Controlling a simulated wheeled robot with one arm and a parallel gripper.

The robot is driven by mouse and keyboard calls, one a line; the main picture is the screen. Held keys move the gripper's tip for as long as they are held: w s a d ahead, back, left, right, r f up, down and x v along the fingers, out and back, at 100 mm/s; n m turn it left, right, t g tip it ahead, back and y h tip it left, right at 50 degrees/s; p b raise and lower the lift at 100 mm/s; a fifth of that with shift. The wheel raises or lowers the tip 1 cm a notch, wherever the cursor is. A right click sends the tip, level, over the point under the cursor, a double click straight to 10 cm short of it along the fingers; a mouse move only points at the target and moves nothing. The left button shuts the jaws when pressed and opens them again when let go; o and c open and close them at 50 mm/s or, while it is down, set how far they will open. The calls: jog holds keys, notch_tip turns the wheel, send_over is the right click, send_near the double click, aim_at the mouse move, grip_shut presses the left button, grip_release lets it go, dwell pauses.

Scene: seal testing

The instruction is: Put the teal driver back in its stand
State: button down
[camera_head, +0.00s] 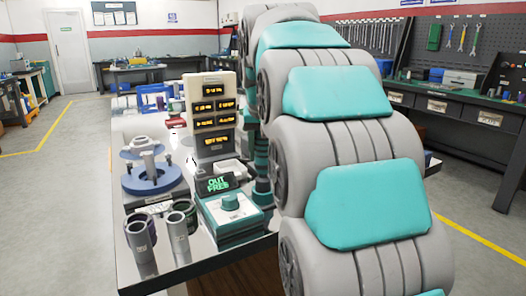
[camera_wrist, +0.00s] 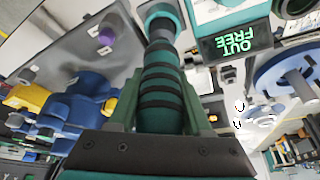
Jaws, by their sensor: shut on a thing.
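The teal driver (camera_wrist: 160,85) has a dark ribbed body and fills the middle of the wrist view. My gripper (camera_wrist: 160,95) is shut on it, with a finger along each side. Its far end narrows to a grey neck near a teal ring-like part (camera_wrist: 160,12) at the top edge; I cannot tell whether this is the driver's own end or its stand. In the head view, a strip of teal ribbed body (camera_head: 262,160) shows upright beside my arm, above the table. My arm hides most of the gripper there. I cannot clearly make out the stand.
A teal-based box with a knob (camera_head: 232,212) and an "OUT FREE" display (camera_head: 218,184) stand close left of the driver. A blue round fixture (camera_head: 152,180) and a display tower (camera_head: 211,110) stand behind.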

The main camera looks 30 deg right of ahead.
jog(key=shift+f+b, duration=0.6)
jog(key=shift+f, duration=0.8)
dwell(1.7)
jog(key=shift+c, duration=1.3)
grip_release()
notch_tip(320, 180, up, 6)
jog(key=p, duration=0.3)
jog(key=shift+r, duration=0.25)
jog(key=shift+r+p, duration=0.3)
jog(key=shift+r, duration=1)
